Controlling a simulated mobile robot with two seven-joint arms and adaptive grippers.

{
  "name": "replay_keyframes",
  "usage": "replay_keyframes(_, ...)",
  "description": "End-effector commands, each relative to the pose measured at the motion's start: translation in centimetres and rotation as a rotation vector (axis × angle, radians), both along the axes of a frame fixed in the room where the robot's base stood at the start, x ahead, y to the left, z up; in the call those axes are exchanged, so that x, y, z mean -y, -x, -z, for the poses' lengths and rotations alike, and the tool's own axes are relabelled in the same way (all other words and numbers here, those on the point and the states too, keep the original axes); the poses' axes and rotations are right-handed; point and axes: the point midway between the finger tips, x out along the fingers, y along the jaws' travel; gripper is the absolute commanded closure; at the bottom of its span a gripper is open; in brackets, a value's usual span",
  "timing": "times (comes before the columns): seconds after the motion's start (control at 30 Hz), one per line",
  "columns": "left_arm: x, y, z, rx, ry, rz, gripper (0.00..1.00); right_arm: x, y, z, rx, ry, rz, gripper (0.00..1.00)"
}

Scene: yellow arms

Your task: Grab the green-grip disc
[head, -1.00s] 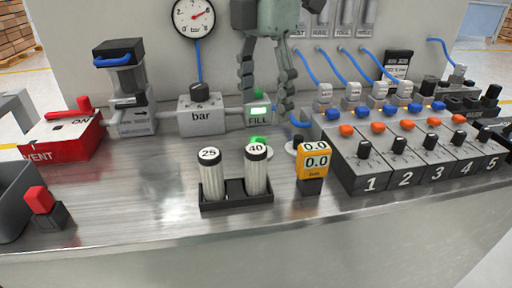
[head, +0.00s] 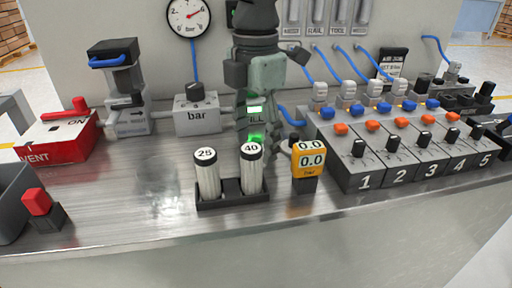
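The green-grip disc (head: 256,138) lies on the steel bench behind the two-cylinder rack. Its green grip shows between gripper fingers, and much of the disc is hidden by them and the rack. One gripper (head: 257,143) hangs down from the top centre, seen nearly edge-on. I take it as my right one, though the arm's side is not clear. Its fingers reach down around the grip and look apart. Contact with the grip cannot be made out. My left gripper is not in view.
The black rack (head: 233,201) with cylinders 25 and 40 stands in front. An orange gauge (head: 309,160) and a dark-gripped disc (head: 291,142) are to the right, near the numbered valve block (head: 365,181). A bar regulator (head: 197,115) stands left.

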Motion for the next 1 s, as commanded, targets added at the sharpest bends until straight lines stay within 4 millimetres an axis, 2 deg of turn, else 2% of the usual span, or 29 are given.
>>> replay_keyframes(0.03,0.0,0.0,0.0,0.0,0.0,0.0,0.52,0.0,0.0,0.0,0.0,0.0,0.0,0.47)
replay_keyframes(0.27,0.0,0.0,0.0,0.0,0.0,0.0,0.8,0.0,0.0,0.0,0.0,0.0,0.0,0.47)
replay_keyframes(0.57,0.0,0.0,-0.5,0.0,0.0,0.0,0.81,0.0,0.0,0.0,-0.001,0.001,0.0,0.47)
replay_keyframes(0.67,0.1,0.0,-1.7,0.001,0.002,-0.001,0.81,0.0,0.0,0.0,-0.001,0.001,0.0,0.47)
replay_keyframes(1.0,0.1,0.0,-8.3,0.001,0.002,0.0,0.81,0.0,-0.4,-1.2,0.012,0.004,0.001,0.47)
